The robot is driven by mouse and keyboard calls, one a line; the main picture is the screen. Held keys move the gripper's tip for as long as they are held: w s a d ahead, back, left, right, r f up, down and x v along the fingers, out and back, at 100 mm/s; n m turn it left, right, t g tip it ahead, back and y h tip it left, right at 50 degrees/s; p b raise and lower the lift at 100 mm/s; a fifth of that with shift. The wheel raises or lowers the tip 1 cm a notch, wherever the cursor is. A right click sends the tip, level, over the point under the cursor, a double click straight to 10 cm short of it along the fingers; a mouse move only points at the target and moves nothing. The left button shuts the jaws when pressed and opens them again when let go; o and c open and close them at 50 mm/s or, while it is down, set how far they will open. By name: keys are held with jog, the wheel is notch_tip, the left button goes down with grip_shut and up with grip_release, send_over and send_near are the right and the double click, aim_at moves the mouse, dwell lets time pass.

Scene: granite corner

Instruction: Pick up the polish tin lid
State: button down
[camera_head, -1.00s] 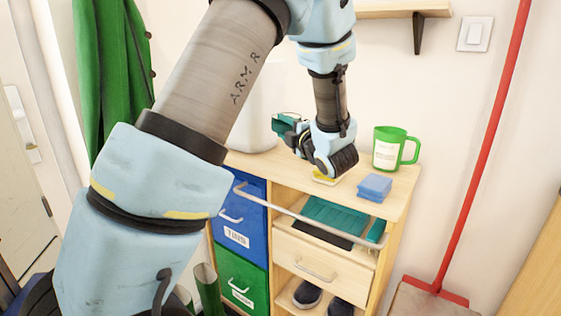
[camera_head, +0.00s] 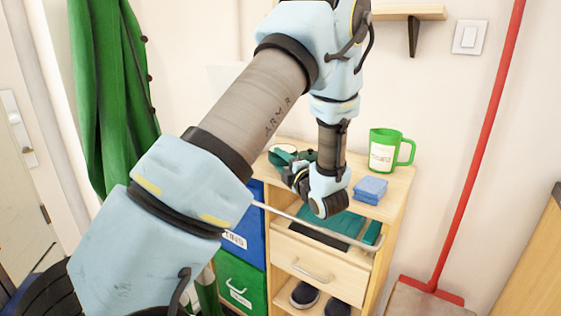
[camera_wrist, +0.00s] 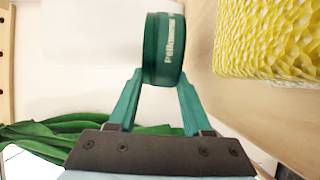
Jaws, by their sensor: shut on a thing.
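The polish tin lid (camera_wrist: 163,45) is a dark green, shallow round piece with pale lettering on its side. It fills the space between my gripper's (camera_wrist: 161,80) two green fingertips in the wrist view, and the fingers are shut on it. In the head view the lid (camera_head: 281,151) shows at the left end of my gripper (camera_head: 291,160), over the back left of the wooden cabinet top. I cannot tell whether it is clear of the top. My wrist hides part of the cabinet top behind it.
A yellow sponge (camera_wrist: 268,38) lies close to the lid's right in the wrist view. Blue sponges (camera_head: 369,190) and a green mug (camera_head: 388,150) stand right of my wrist. A rail (camera_head: 315,225) crosses the cabinet front above a teal tray (camera_head: 345,224). A red-handled broom (camera_head: 470,160) leans at right.

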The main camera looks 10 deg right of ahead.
jog(key=shift+f+b, duration=0.6)
jog(key=shift+b, duration=0.25)
jog(key=shift+c, duration=1.7)
grip_release()
jog(key=shift+s+f, duration=0.1)
jog(key=shift+f, duration=0.1)
jog(key=shift+r, duration=0.1)
